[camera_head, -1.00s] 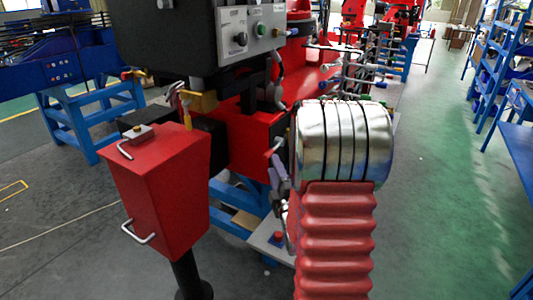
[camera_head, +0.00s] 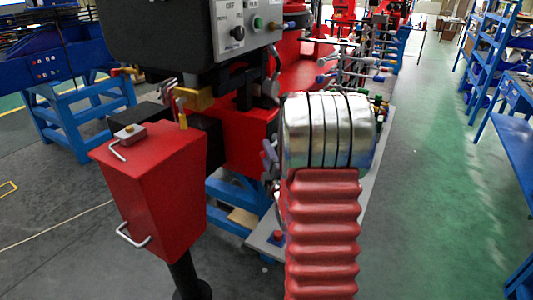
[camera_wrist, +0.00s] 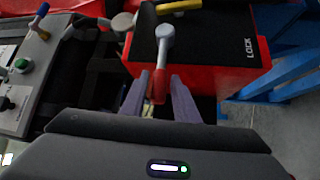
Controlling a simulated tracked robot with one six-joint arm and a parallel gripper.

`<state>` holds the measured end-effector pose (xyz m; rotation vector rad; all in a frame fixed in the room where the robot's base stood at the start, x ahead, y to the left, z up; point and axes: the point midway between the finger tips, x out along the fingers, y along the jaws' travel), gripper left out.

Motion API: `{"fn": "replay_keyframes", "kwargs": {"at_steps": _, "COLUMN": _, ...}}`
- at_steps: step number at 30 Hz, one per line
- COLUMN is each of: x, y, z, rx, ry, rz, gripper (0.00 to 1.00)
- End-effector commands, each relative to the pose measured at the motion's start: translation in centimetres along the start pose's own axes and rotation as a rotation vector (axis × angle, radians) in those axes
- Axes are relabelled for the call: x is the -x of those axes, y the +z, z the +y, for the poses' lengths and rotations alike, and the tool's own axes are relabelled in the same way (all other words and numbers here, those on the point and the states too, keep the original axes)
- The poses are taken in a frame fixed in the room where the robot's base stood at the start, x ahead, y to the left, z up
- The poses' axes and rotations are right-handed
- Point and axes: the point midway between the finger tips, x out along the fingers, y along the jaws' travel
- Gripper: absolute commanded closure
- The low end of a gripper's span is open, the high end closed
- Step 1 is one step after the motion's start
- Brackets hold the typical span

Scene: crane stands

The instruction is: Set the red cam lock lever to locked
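In the wrist view the cam lock lever (camera_wrist: 163,55) has a grey arm and a red end. It runs from a round pivot on the black top of a red block down toward my gripper. My gripper (camera_wrist: 160,78) has its two purple-grey fingers apart, one on each side of the red end. Gaps show beside the red end, so the fingers do not look closed on it. In the head view my gripper (camera_head: 268,160) shows small beside the red machine body, and I cannot make out the lever's red end there.
White lettering "LOCK" (camera_wrist: 249,47) marks the block's right side in the wrist view. A grey control panel (camera_head: 243,30) with knobs hangs above. A red box with handles (camera_head: 150,190) stands at left. Open green floor (camera_head: 430,190) lies to the right.

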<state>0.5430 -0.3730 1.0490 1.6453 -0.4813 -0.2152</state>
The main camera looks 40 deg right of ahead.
Motion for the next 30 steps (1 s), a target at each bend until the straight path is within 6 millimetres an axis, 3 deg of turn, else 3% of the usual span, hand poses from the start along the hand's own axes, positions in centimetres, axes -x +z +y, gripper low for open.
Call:
{"fn": "replay_keyframes", "kwargs": {"at_steps": 11, "x": 0.04, "y": 0.12, "z": 0.01, "rx": 0.000, "ry": 0.000, "rz": -0.002, "gripper": 1.00}}
{"fn": "replay_keyframes", "kwargs": {"at_steps": 30, "x": -0.17, "y": 0.49, "z": -0.20, "rx": 0.007, "ry": 0.005, "rz": -0.008, "gripper": 1.00}}
